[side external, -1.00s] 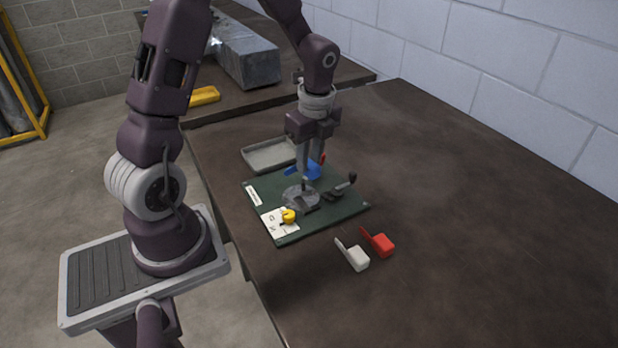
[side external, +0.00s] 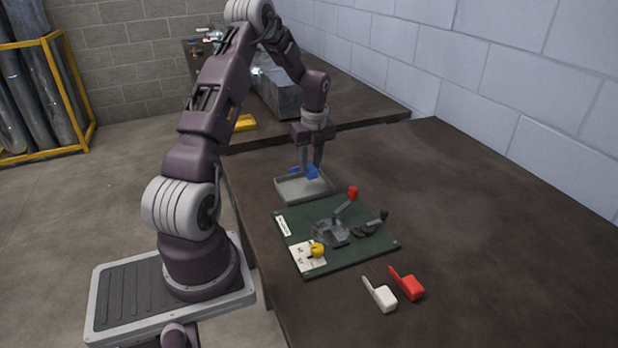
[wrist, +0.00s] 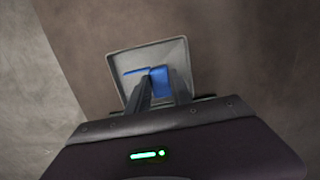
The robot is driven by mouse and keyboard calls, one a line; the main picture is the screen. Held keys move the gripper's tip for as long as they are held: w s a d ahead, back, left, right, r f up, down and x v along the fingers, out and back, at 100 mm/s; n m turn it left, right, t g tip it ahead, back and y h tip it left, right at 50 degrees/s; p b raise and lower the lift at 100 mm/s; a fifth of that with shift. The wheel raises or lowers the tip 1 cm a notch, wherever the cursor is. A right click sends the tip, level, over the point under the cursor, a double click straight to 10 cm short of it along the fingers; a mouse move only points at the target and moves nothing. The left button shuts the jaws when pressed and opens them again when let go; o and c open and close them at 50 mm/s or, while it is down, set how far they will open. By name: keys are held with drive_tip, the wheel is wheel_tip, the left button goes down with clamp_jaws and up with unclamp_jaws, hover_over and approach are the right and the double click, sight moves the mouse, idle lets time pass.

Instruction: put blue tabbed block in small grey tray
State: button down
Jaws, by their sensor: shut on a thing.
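The blue tabbed block (side external: 305,172) is between the fingertips of my gripper (side external: 311,167), at the small grey tray (side external: 321,189). In the wrist view the blue block (wrist: 158,78) shows between my gripper's fingers (wrist: 160,86), with the grey tray (wrist: 122,62) behind it. My gripper is shut on the block and points down over the tray. Whether the block touches the tray floor, I cannot tell.
A green board (side external: 350,258) with a grey fixture, a red-tipped lever (side external: 352,193), a black-knobbed lever and a yellow piece (side external: 317,249) lies in front of the tray. A white block (side external: 381,295) and a red block (side external: 407,284) lie nearer. The table's right side is clear.

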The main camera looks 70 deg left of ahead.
sight(311, 167)
drive_tip(key=shift+f, duration=1.95)
drive_tip(key=c, duration=1.1)
unclamp_jaws()
drive_tip(key=shift+f, duration=0.1)
drive_tip(key=shift+c, duration=0.2)
